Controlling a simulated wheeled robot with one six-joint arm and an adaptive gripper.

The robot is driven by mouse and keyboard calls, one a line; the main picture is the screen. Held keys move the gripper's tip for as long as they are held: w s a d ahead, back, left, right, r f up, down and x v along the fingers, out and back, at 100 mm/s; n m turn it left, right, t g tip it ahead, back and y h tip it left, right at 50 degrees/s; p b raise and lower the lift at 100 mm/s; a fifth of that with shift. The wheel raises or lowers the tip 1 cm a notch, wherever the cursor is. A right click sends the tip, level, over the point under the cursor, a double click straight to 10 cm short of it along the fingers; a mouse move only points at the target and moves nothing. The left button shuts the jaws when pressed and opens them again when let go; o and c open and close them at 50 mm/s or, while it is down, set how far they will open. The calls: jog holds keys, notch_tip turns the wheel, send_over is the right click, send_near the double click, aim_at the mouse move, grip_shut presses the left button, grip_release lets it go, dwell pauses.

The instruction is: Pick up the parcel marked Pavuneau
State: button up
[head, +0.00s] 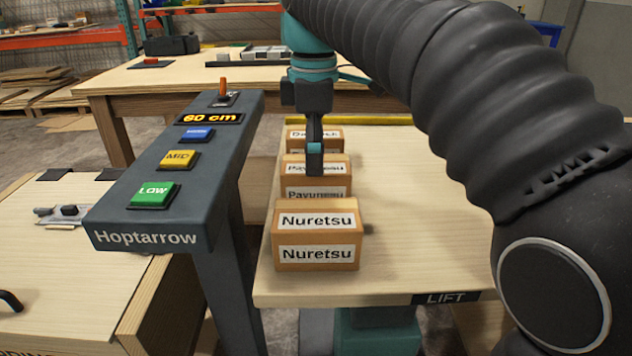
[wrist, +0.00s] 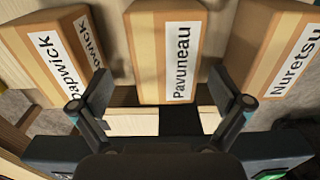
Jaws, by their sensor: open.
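The Pavuneau parcel (head: 318,187) is a brown box with white labels, the middle of three in a row on the lift table. My gripper partly covers its upper label in the head view. In the wrist view the Pavuneau parcel (wrist: 150,60) lies straight ahead, between the directions of the two fingers. My gripper (wrist: 168,95) is open and empty, its fingers spread to either side of that parcel's near end. In the head view my gripper (head: 315,160) hangs pointing down at the parcel. Whether it touches the parcel I cannot tell.
The Nuretsu parcel (head: 316,236) stands in front, and a parcel reading Dapwick (wrist: 50,55) stands behind. The Hoptarrow console (head: 130,222) with green, yellow and blue buttons and a "60 cm" display is left of the lift table (head: 420,240). The table's right side is clear.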

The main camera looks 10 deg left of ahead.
aim_at(316, 178)
jog(key=f, duration=0.3)
jog(key=shift+s+d+f+b, duration=0.25)
jog(key=shift+s+f+b, duration=0.05)
jog(key=shift+b, duration=0.1)
jog(key=shift+f, duration=0.55)
jog(key=c, duration=1.6)
jog(key=shift+r, duration=0.15)
